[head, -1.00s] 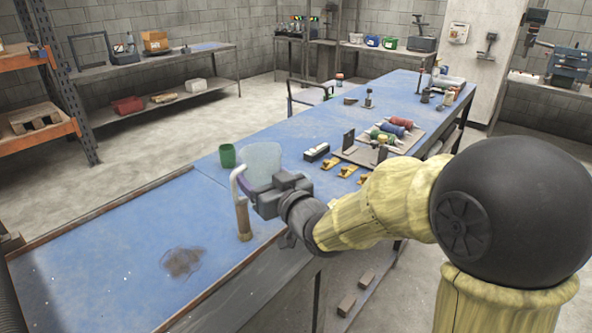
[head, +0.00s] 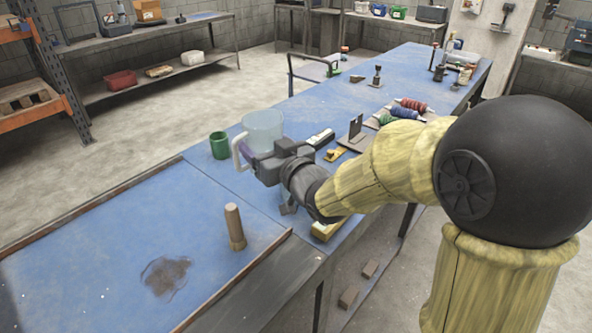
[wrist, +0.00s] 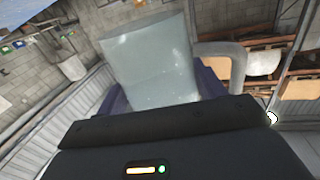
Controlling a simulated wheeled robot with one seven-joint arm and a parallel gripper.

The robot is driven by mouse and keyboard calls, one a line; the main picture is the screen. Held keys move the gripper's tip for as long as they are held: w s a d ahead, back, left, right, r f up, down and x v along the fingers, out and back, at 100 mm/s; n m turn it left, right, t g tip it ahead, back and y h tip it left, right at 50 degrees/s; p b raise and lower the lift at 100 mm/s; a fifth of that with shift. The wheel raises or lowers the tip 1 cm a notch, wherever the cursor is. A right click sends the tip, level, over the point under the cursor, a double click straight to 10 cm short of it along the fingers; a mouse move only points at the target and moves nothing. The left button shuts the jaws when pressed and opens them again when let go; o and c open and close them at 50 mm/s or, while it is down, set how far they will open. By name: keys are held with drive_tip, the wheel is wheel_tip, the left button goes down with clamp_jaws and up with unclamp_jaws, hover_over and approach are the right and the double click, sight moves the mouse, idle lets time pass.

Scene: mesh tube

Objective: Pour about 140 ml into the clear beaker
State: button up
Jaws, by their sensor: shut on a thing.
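My gripper (head: 262,164) is shut on a translucent, pale vessel (head: 262,130) with a whitish curved handle (head: 240,152). In the wrist view the vessel (wrist: 150,60) stands between the purple fingers, tilted in the picture, with its grey handle (wrist: 228,62) on the right. A faint line crosses its wall; I cannot tell for sure how much liquid is inside. No liquid is seen flowing. I cannot make out a separate clear beaker; the arm and gripper hide part of the bench. A green cup (head: 219,145) stands on the blue bench, left of the held vessel.
The blue bench top (head: 110,235) is mostly clear at the front left, with a dark stain (head: 166,275). An upright wooden-handled tool (head: 235,226) stands near the front edge.

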drive_tip(key=shift+w+f+b, duration=0.25)
drive_tip(key=shift+f+b, duration=0.15)
drive_tip(key=shift+s+f+b, duration=0.3)
drive_tip(key=shift+f+b, duration=0.35)
drive_tip(key=shift+b, duration=0.15)
wheel_tip(320, 180, down, 8)
drive_tip(key=b, duration=0.7)
drive_tip(key=shift+w+b, duration=0.25)
drive_tip(key=shift+b, duration=0.1)
drive_tip(key=shift+r, duration=0.1)
